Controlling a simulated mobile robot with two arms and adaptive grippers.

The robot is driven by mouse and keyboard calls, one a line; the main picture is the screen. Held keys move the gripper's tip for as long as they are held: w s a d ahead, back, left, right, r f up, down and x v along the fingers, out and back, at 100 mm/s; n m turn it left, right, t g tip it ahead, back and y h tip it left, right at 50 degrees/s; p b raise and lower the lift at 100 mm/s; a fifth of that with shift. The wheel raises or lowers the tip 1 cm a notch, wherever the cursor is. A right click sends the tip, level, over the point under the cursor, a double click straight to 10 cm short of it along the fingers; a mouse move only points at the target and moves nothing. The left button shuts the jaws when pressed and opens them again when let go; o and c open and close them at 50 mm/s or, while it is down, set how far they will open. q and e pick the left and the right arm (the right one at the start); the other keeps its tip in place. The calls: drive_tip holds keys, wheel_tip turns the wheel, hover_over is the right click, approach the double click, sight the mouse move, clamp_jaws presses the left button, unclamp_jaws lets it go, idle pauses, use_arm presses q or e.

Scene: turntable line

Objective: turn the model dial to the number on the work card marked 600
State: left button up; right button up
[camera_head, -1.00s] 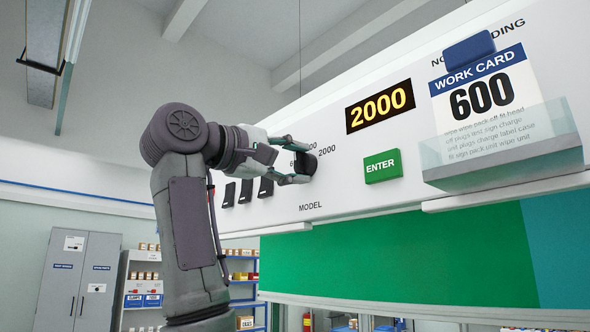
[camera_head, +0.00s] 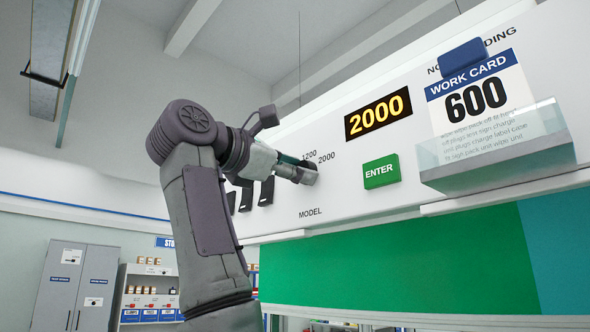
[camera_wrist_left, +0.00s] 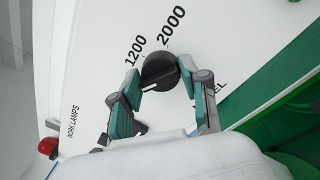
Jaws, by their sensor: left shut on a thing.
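The black round model dial (camera_wrist_left: 160,70) shows in the wrist view with labels 1200 and 2000 beside it; the 600 label is not visible. My left gripper (camera_wrist_left: 160,73) has a fingertip on each side of the dial and is shut on it. In the head view the left gripper (camera_head: 306,172) covers most of the dial. The display (camera_head: 378,112) reads 2000 in yellow. The work card (camera_head: 480,95) shows 600 and stands in a clear holder. The green ENTER button (camera_head: 381,172) is right of the dial. My right gripper is not in view.
Black switches (camera_head: 266,191) sit left of the dial, partly behind my arm. The clear card holder (camera_head: 493,148) juts out at the right. A red lamp (camera_wrist_left: 47,147) shows at the left in the wrist view. The panel between dial and ENTER is clear.

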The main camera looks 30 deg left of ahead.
use_arm(q)
drive_tip(key=shift+w+d+f+n, duration=0.1)
drive_tip(key=shift+f+n, duration=0.15)
drive_tip(key=shift+n, duration=0.85)
drive_tip(key=o, duration=1.1)
drive_tip(key=shift+r, duration=0.1)
drive_tip(key=v, duration=1.2)
drive_tip(key=shift+d+r, duration=0.1)
drive_tip(key=shift+r, duration=0.05)
